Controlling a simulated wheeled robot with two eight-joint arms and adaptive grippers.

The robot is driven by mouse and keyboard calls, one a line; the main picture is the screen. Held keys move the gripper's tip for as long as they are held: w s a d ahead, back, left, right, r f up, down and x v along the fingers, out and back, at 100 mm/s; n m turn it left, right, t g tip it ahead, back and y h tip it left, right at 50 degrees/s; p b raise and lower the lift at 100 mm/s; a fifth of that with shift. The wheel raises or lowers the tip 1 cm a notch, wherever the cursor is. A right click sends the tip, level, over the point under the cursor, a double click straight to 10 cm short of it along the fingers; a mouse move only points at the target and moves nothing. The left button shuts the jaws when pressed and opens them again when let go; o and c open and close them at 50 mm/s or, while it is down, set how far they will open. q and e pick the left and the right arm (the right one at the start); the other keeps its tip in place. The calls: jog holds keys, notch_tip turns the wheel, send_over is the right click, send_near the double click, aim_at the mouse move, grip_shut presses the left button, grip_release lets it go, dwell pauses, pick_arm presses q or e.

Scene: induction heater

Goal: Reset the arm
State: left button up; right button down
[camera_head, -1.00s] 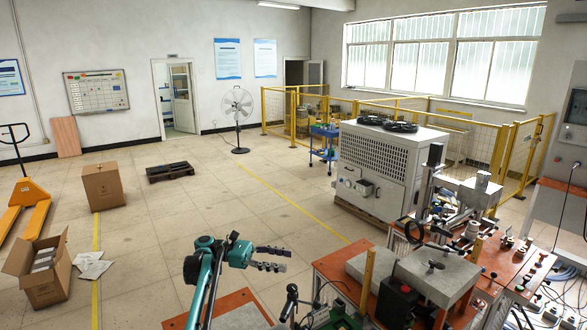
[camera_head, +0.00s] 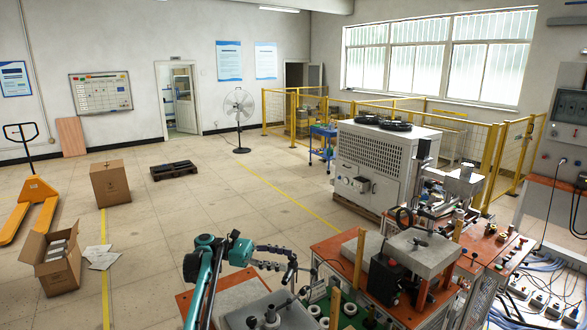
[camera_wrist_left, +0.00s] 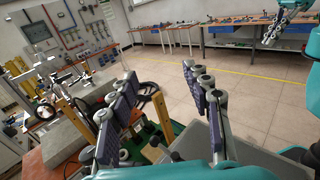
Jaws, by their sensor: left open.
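My left arm is teal and comes in at the bottom of the head view. Its left gripper (camera_head: 289,257) has dark segmented fingers pointing right, apart, with nothing between them. It hangs by the near edge of the orange-topped workbench. In the left wrist view the left gripper (camera_wrist_left: 160,74) shows two separated fingers with floor and bench edge between them. A teal arm part with dark fingers, seemingly my right gripper (camera_wrist_left: 270,34), shows at the top right of that view; its opening is too small to tell.
The workbench (camera_head: 330,248) carries a grey block machine (camera_head: 420,250) and a black box (camera_head: 385,280) close to the left gripper. White rings (camera_head: 315,311) lie at its near side. An open carton (camera_head: 52,262) stands on the floor at left.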

pick_arm(q)
jog(key=s+a+f+m+t+y+b, duration=0.2)
jog(key=s+f+m+t+y+b, duration=0.25)
jog(key=s, duration=0.55)
jog(key=s+a+f+m+t+y+b, duration=0.1)
jog(key=s+f+m+t+y+b, duration=0.15)
jog(key=s+f+y+b, duration=0.55)
jog(key=s+a+f+m+t+y+b, duration=0.1)
jog(key=s+a+f+m+y+b, duration=0.1)
jog(key=s+f, duration=0.5)
jog(key=s+a+f+m+t+y+b, duration=0.2)
jog(key=s+a+f+m, duration=0.4)
jog(key=s+a, duration=0.3)
jog(key=s+f+y+b, duration=0.1)
jog(key=s, duration=0.3)
jog(key=shift+f+t+b, duration=0.25)
jog(key=shift+t+b, duration=0.05)
jog(key=shift+b, duration=0.1)
pick_arm(e)
notch_tip(320, 180, down, 19)
jog(key=shift+w+r, duration=0.2)
jog(key=shift+w, duration=0.25)
